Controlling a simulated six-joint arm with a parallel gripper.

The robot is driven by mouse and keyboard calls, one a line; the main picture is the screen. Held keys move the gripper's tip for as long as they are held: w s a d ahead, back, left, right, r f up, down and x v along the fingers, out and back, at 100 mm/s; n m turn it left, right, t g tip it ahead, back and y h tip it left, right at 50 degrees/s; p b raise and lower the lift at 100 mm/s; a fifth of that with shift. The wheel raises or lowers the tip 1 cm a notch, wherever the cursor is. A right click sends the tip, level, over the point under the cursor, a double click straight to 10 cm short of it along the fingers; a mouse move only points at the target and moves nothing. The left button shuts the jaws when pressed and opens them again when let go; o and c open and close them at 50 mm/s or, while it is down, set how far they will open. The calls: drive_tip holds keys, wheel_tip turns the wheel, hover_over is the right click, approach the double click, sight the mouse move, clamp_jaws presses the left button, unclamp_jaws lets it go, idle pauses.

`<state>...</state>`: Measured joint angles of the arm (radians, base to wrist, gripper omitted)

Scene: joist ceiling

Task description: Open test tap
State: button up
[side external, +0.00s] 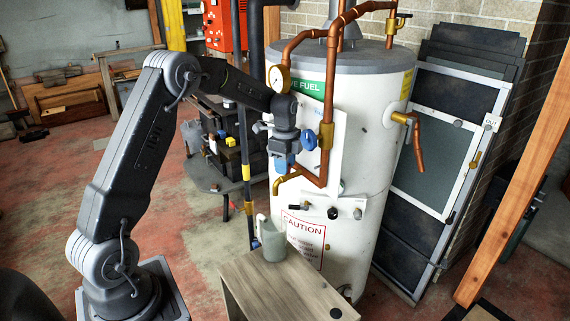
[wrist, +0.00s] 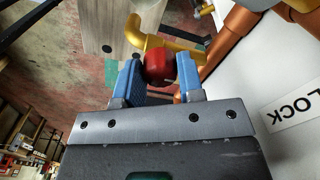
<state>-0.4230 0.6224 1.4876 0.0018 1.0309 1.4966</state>
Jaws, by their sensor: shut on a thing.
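The test tap has a curved brass spout (side external: 285,181) that comes off the copper pipe at the front of the white tank. The spout also shows in the wrist view (wrist: 148,38), with a red tap handle (wrist: 158,66) in front of it. My gripper (wrist: 159,64) has its two blue fingers on either side of the red handle and is shut on it. In the side view my gripper (side external: 283,163) points down just above the spout, and the handle is hidden there. A grey jug (side external: 272,243) stands upright on a wooden bench (side external: 285,284) below the spout.
A blue valve wheel (side external: 309,140) on a brass body is close to the right of my gripper. A pressure gauge (side external: 279,78) and copper pipes (side external: 331,110) rise beside my wrist. The white tank (side external: 365,150) stands close behind. Open floor lies to the left.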

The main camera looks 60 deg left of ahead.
drive_tip(key=n, duration=0.4)
drive_tip(key=shift+n, duration=0.4)
drive_tip(key=n, duration=0.3)
drive_tip(key=shift+n, duration=0.3)
drive_tip(key=n, duration=0.4)
drive_tip(key=shift+n, duration=1.7)
drive_tip(key=o, duration=0.9)
